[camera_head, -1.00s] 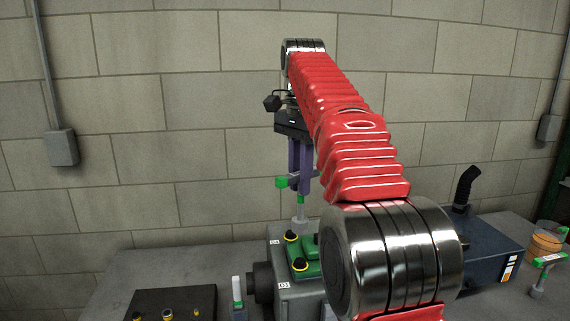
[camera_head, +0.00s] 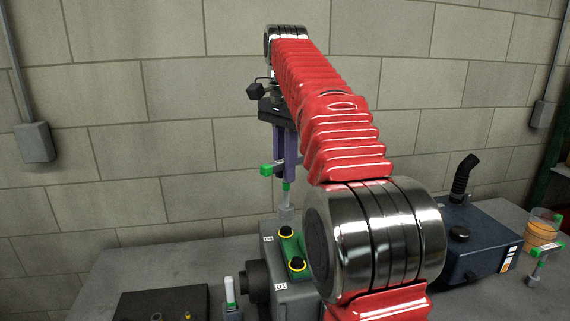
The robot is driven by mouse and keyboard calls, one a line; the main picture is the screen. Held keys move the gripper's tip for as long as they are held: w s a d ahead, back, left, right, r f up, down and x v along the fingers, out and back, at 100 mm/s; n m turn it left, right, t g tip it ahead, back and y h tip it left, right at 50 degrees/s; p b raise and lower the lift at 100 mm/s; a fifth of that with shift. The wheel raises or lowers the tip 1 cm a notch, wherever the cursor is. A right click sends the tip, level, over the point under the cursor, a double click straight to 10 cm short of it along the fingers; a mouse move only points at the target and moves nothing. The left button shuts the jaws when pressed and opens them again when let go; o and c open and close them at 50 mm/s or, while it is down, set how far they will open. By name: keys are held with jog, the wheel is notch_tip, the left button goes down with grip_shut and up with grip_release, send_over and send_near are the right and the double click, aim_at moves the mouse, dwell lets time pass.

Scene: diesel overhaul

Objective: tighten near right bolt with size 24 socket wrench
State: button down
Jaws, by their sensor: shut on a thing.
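My gripper (camera_head: 283,174), with purple fingers pointing down, is shut on a socket wrench. The wrench's green handle (camera_head: 268,169) sticks out to the left, and its grey socket (camera_head: 286,214) points down. The socket appears just above or behind the far left bolt (camera_head: 286,231); contact cannot be told. The grey engine block (camera_head: 293,300) has a green top. The right side of the block, with any right bolts, is hidden behind my red arm.
Another green-handled tool (camera_head: 230,291) stands left of the block, and one (camera_head: 541,258) stands at the right. A dark plate (camera_head: 165,303) lies front left. A blue box with a black pipe (camera_head: 480,240) and an orange-filled jar (camera_head: 543,230) stand at the right.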

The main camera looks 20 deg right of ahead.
jog(key=shift+f, duration=1.2)
jog(key=shift+s+a+f, duration=0.1)
jog(key=shift+f, duration=0.05)
jog(key=shift+f, duration=0.75)
jog(key=shift+r, duration=0.75)
jog(key=n, duration=0.9)
jog(key=shift+s, duration=0.1)
